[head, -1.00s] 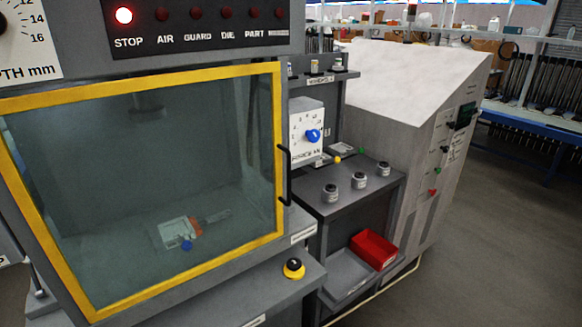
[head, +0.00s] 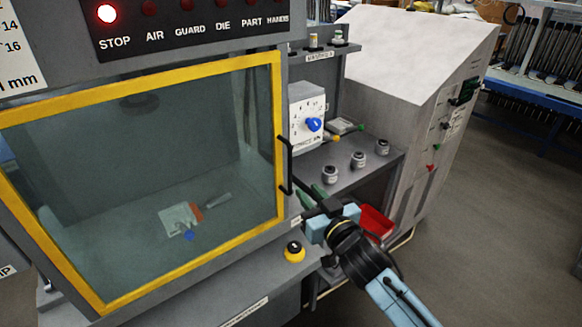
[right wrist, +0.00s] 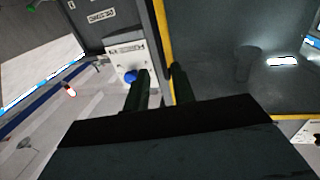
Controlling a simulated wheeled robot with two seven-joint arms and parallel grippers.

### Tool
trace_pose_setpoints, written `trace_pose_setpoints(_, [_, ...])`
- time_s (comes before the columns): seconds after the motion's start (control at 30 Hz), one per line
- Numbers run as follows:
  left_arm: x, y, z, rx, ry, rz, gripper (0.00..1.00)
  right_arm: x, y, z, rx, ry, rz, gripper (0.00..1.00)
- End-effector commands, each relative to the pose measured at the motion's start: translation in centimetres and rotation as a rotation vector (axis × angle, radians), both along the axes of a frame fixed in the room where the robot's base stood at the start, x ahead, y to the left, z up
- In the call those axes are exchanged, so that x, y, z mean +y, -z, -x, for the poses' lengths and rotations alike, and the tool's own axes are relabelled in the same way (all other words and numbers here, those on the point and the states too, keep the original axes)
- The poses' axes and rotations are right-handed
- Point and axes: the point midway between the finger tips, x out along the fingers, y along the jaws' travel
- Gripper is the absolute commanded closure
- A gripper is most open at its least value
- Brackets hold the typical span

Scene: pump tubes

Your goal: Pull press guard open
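The press guard is a clear pane in a yellow frame (head: 279,110). It covers the front of the grey press and looks closed. A black upright handle (head: 286,165) is on the guard's right edge. My right gripper (head: 309,193) is just below and to the right of the handle, fingers pointing toward it. In the right wrist view its two dark green fingers (right wrist: 161,82) are apart with nothing seen between them, and the yellow guard frame (right wrist: 162,40) runs behind. The handle cannot be made out there. My left gripper is out of view.
A yellow-and-black button (head: 293,251) is on the press ledge below the gripper. A red bin (head: 376,222) is partly hidden behind my right arm. A side shelf holds small jars (head: 357,160) and a box with a blue knob (head: 314,124). Floor on the right is clear.

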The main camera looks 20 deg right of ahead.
Motion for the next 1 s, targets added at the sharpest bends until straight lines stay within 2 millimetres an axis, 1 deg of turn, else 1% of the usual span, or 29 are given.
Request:
trace_pose_setpoints(0.03, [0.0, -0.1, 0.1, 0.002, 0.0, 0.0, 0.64, 0.2, -0.2, -1.1, -0.002, 0.0, 0.0, 0.75])
trace_pose_setpoints(0.1, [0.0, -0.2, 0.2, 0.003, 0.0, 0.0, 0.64, 0.4, -0.2, -2.5, -0.002, 0.0, 0.0, 0.75])
trace_pose_setpoints(0.3, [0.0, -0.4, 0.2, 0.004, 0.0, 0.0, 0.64, 1.0, -0.2, -6.2, -0.001, 0.0, 0.0, 0.75])
trace_pose_setpoints(0.5, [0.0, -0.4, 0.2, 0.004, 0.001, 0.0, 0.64, 1.4, -0.1, -9.1, 0.0, 0.001, 0.0, 0.75])
trace_pose_setpoints(0.7, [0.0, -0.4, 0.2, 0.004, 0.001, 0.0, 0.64, 1.7, 0.0, -10.5, 0.0, -0.001, 0.0, 0.75])
trace_pose_setpoints(1.0, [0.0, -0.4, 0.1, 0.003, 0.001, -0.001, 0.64, 1.7, 0.0, -10.9, 0.0, -0.001, 0.0, 0.75])
